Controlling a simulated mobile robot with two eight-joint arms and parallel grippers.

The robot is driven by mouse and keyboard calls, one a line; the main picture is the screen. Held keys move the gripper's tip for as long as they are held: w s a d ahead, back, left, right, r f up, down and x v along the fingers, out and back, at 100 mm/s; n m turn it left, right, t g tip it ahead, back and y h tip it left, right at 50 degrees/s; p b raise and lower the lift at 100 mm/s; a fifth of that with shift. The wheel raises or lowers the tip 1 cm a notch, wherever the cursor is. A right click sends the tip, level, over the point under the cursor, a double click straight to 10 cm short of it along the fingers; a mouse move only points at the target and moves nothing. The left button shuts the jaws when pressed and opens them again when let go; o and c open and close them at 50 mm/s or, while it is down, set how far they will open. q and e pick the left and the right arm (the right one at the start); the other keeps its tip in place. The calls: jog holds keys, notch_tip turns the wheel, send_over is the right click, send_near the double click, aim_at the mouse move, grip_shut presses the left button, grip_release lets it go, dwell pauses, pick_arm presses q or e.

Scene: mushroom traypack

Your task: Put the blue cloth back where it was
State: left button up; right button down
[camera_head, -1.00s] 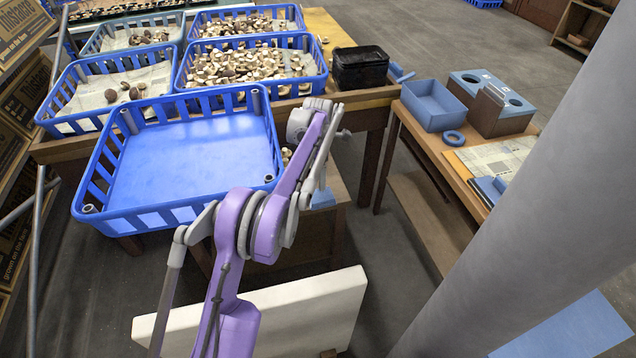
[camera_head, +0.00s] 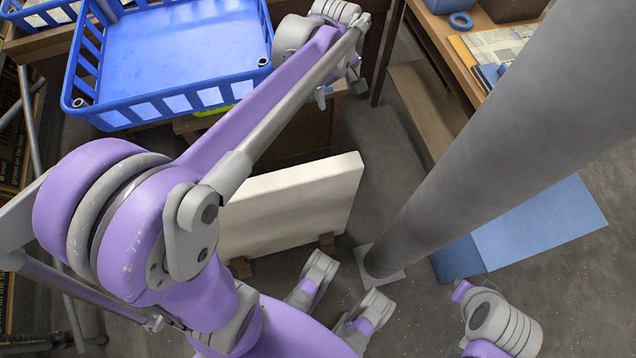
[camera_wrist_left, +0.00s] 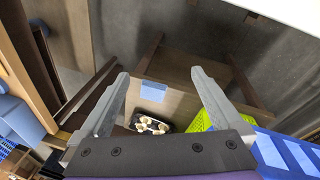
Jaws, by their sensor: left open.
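A small light-blue patch (camera_wrist_left: 153,91), which looks like the blue cloth, lies at the edge of a low wooden stand (camera_wrist_left: 180,103) in the left wrist view. My right gripper does not show.
A large empty blue crate (camera_head: 78,62) sits on the bench at upper left. A white board (camera_head: 290,205) stands below. A grey pillar (camera_head: 480,150) rises on the right; a blue floor sheet (camera_head: 540,225) lies beyond.

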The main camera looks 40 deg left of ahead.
pick_arm(q)
jog(key=s+d+f+m, duration=0.2)
jog(key=s+d+m, duration=0.1)
jog(key=s, duration=0.3)
jog(key=s+d+f+m+t, duration=0.1)
jog(key=s+d+f+m, duration=0.1)
jog(key=s+m, duration=0.4)
jog(key=s+d+f+m+t, duration=0.1)
jog(key=s+d+f+m, duration=0.2)
jog(key=s, duration=0.5)
jog(key=shift+s+d+m, duration=0.25)
jog(key=shift+d+m, duration=0.3)
jog(key=shift+m, duration=0.45)
